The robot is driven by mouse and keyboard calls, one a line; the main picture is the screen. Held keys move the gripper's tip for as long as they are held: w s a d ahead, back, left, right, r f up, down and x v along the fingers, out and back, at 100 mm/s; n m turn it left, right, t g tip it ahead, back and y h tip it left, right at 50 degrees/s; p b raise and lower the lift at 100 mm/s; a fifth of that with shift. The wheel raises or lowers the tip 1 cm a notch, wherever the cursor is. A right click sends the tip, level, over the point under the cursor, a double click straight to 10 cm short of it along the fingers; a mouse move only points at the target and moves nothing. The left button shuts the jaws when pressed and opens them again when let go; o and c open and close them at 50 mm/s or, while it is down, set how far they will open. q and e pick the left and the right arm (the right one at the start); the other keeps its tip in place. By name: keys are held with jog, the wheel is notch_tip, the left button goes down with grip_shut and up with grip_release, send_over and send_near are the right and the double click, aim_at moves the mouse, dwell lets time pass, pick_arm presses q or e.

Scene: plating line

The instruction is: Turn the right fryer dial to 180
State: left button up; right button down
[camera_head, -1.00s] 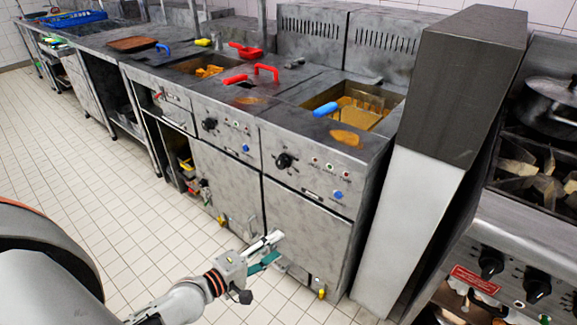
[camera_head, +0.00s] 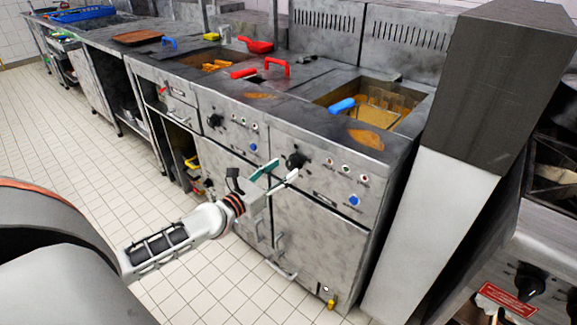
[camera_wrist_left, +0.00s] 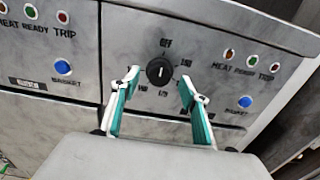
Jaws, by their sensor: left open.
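The right fryer dial (camera_head: 295,160) is a black knob on the grey front panel of the right fryer (camera_head: 318,235). In the left wrist view the dial (camera_wrist_left: 159,71) shows between my fingertips, with printed marks around it and OFF above. Its white pointer line stands about upright, toward OFF. My left gripper (camera_head: 282,174) is open, with white and teal fingers on either side of the dial's line. It also shows in the left wrist view (camera_wrist_left: 160,86). The fingers look apart from the knob. My right gripper is not in view.
A second black dial (camera_head: 215,120) sits on the left fryer. A blue basket button (camera_head: 354,201) and small lamps are right of the right dial. A blue basket handle (camera_head: 334,106) rests over the oil. A tall grey panel (camera_head: 440,200) stands right of the fryer.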

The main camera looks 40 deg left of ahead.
aim_at(290, 165)
pick_arm(q)
jog(key=shift+w, duration=1.1)
jog(key=shift+w+d, duration=0.1)
jog(key=shift+w, duration=0.45)
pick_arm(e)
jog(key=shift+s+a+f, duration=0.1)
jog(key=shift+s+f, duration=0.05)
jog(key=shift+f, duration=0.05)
pick_arm(q)
jog(key=shift+c, duration=0.5)
jog(key=c, duration=1)
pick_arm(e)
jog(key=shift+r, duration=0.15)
